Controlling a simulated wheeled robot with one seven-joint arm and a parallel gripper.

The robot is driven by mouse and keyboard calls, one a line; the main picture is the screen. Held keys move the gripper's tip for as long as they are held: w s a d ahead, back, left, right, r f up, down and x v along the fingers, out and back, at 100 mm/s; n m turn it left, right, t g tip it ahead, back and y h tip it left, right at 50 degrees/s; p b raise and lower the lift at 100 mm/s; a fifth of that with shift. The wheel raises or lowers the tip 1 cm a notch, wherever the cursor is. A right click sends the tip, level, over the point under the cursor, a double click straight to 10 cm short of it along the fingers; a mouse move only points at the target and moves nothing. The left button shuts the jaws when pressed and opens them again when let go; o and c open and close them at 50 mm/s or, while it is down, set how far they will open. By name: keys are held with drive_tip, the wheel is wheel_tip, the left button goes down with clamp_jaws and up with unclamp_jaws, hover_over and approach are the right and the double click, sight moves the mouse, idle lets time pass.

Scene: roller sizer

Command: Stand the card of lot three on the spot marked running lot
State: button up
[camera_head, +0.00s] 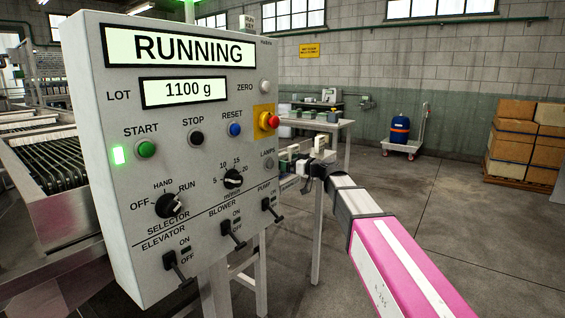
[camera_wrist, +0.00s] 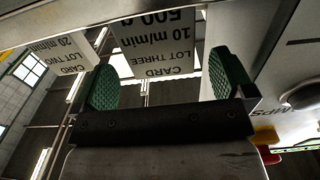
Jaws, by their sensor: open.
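In the head view my gripper (camera_head: 305,165) is small, just right of the control panel, by small pale cards too small to read. I cannot make out the spot marked running lot.
The grey control panel (camera_head: 120,100) reads RUNNING and 1100 g. It stands close left of my arm, with its red stop button (camera_head: 270,121) and lower switches jutting out. A bench (camera_head: 345,124) stands behind. Open floor lies to the right, before a trolley (camera_head: 400,148) and stacked boxes (camera_head: 510,150).

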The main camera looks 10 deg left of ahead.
drive_tip(key=v, duration=0.8)
drive_tip(key=s+d+f+m+g+h, duration=0.1)
drive_tip(key=s+d+f+m+h, duration=0.25)
drive_tip(key=d+f, duration=0.55)
drive_tip(key=s+d+f+m+g+h, duration=0.2)
drive_tip(key=s+d+f+h, duration=0.25)
drive_tip(key=f, duration=0.85)
drive_tip(key=s+d+f+m+g+h, duration=0.1)
drive_tip(key=s+d+f+m+h, duration=0.25)
drive_tip(key=d+f, duration=0.55)
drive_tip(key=s+d+f+m+g+h, duration=0.3)
drive_tip(key=s+d+f, duration=0.5)
drive_tip(key=d, duration=0.3)
drive_tip(key=shift+s+f+m+h, duration=0.35)
drive_tip(key=shift+f+m+h, duration=0.4)
drive_tip(key=shift+h, duration=0.3)
